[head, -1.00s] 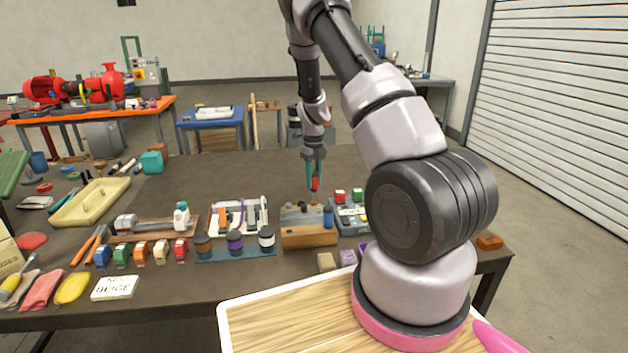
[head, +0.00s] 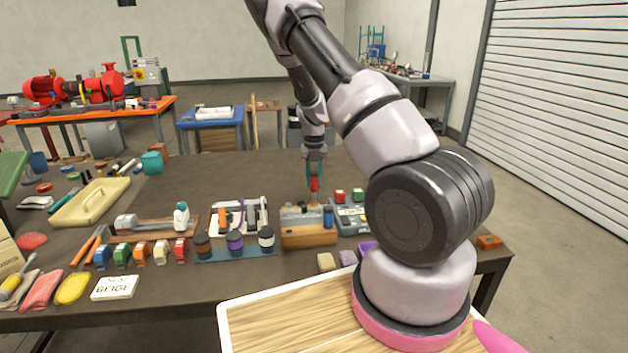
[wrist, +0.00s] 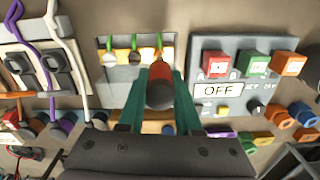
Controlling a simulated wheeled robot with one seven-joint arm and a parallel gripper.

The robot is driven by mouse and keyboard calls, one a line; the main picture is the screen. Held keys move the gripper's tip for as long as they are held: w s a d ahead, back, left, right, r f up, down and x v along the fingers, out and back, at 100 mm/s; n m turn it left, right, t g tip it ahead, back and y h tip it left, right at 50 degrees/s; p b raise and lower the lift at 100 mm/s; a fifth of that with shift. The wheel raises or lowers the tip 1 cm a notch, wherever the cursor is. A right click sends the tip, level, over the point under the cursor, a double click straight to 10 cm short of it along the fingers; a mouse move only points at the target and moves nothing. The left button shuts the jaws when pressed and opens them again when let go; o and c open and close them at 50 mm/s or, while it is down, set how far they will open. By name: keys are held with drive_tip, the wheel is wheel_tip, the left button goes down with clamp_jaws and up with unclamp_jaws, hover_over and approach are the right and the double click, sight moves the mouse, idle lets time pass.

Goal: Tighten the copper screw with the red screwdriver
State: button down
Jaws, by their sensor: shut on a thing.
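My gripper (head: 315,174) has teal fingers and is shut on the red screwdriver (head: 314,185), which points down over the small grey-and-wood block (head: 310,236). In the wrist view the round end of the screwdriver's handle (wrist: 159,96) shows between the fingers. Beyond it, the grey plate (wrist: 122,74) has several small upright parts in a row, with green and orange-yellow colouring.
Right of the block stands a grey control box (wrist: 233,106) with red and green buttons and an OFF label. Left are a white-framed fixture with cables (head: 240,214) and a rack of dark pots (head: 235,243). A blue cylinder (head: 328,216) stands close by the block. The table behind is clear.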

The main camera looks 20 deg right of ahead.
drive_tip(key=shift+r, duration=2.55)
